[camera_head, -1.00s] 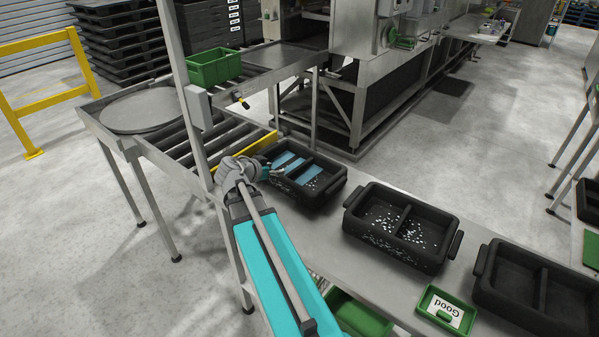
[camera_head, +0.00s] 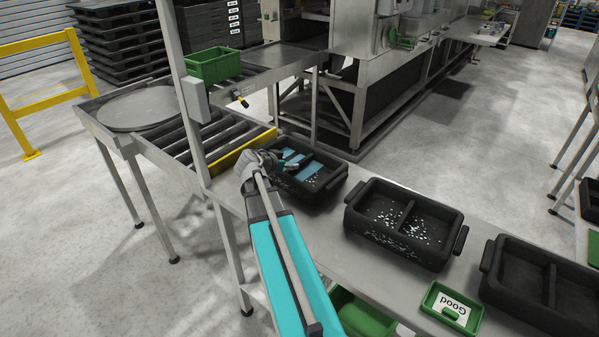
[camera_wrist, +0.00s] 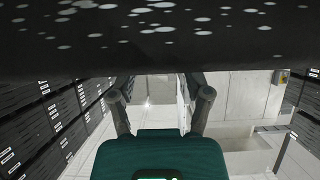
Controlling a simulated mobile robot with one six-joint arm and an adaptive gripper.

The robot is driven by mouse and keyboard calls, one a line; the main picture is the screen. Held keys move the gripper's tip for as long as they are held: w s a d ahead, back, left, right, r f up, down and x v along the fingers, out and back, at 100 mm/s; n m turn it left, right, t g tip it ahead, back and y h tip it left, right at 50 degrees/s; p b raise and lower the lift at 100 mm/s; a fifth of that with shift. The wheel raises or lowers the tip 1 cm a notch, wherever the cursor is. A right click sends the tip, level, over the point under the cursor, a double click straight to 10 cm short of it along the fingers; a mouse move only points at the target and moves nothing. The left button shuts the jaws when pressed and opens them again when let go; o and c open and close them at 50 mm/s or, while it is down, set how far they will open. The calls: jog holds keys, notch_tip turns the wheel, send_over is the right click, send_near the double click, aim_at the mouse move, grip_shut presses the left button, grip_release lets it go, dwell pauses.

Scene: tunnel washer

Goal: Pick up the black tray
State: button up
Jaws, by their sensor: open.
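Three black trays stand on the metal bench in the head view. The nearest to my arm (camera_head: 335,187) has a middle divider, blue inside and white specks. The middle black tray (camera_head: 398,254) is speckled white and has side handles. A third black tray (camera_head: 492,258) at the right is cut by the frame edge. My gripper (camera_head: 290,163) is at the left tray, over its left part, partly hidden by my wrist. In the wrist view my gripper (camera_wrist: 161,96) has its two fingers spread apart with nothing between them. A dark, white-speckled surface (camera_wrist: 160,45) fills the top there.
A yellow-edged roller conveyor (camera_head: 185,135) lies left of the trays, with a green crate (camera_head: 211,66) behind it. A green "Good" box (camera_head: 437,318) sits at the bench front, a green bin (camera_head: 362,315) below. A metal post (camera_head: 178,75) stands near my arm.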

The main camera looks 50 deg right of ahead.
aim_at(299, 162)
jog(key=shift+d, duration=0.15)
jog(key=shift+b+x, duration=1.2)
jog(key=shift+x, duration=1.45)
jog(key=shift+r, duration=0.1)
grip_shut()
